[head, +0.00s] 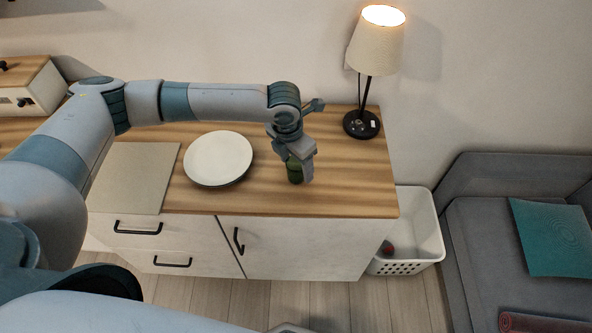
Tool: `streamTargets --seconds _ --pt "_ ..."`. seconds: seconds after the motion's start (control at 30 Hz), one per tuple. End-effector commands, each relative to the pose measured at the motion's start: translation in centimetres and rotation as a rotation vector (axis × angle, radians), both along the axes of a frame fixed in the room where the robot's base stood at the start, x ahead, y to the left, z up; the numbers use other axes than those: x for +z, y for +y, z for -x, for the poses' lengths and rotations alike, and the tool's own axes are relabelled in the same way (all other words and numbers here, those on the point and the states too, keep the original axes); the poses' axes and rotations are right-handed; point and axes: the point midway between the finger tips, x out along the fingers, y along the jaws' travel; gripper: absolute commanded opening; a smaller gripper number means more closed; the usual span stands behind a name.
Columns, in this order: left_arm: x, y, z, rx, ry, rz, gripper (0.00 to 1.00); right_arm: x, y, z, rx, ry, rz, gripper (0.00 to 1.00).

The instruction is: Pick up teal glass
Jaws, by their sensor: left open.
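A small green glass (294,173) stands on the wooden top of the cabinet, right of the plate; it looks dark green rather than clearly teal. My left gripper (298,166) is directly over it, pointing down, with its open fingers at the glass. One finger is on the glass's right side. The gripper hides the glass's upper part, and I cannot tell whether the fingers touch it. My right gripper is not in view.
A white plate (218,158) and a grey-beige board (136,178) lie left of the glass. A lit lamp (362,122) stands at the back right. A white basket (415,222) and grey sofa (478,215) are right of the cabinet.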

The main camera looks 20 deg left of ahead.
Motion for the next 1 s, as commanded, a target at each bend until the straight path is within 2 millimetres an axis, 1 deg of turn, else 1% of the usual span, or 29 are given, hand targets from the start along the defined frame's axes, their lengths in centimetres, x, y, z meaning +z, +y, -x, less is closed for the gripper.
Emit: streamTargets --seconds 0.03,0.07,0.1,0.17,0.2,0.23,0.53,0.67,0.77,0.93,0.97,1.0 --pt "0.0 0.0 0.0 0.0 0.0 0.0 0.64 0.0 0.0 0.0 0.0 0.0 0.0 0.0" --pt "0.0 0.0 0.0 0.0 0.0 0.0 0.56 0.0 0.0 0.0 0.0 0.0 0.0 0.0" --pt "0.0 0.0 0.0 0.0 0.0 0.0 0.47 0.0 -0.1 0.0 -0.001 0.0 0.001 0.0" --pt "0.0 0.0 0.0 0.0 0.0 0.0 0.33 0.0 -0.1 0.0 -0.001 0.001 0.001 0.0" --pt "0.0 0.0 0.0 0.0 0.0 0.0 0.23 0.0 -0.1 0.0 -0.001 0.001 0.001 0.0" --pt "0.0 0.0 0.0 0.0 0.0 0.0 0.18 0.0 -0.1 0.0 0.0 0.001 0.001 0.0" --pt "0.1 0.0 0.0 0.0 -0.001 0.0 0.18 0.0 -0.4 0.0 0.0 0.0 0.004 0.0" --pt "0.6 0.0 -0.1 0.0 -0.002 0.0 0.18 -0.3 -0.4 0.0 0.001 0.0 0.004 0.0" --pt "1.3 0.0 -0.1 0.0 -0.003 0.002 0.18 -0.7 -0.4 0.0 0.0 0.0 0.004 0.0" --pt "3.7 0.0 -0.2 -0.001 -0.004 0.001 0.18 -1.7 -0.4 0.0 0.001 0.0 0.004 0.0" --pt "4.2 -0.2 -0.2 -0.002 -0.006 0.002 0.18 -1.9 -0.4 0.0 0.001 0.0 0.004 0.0" --pt "4.5 -1.2 -0.1 -0.004 -0.004 0.004 0.18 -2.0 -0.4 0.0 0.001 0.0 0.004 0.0"
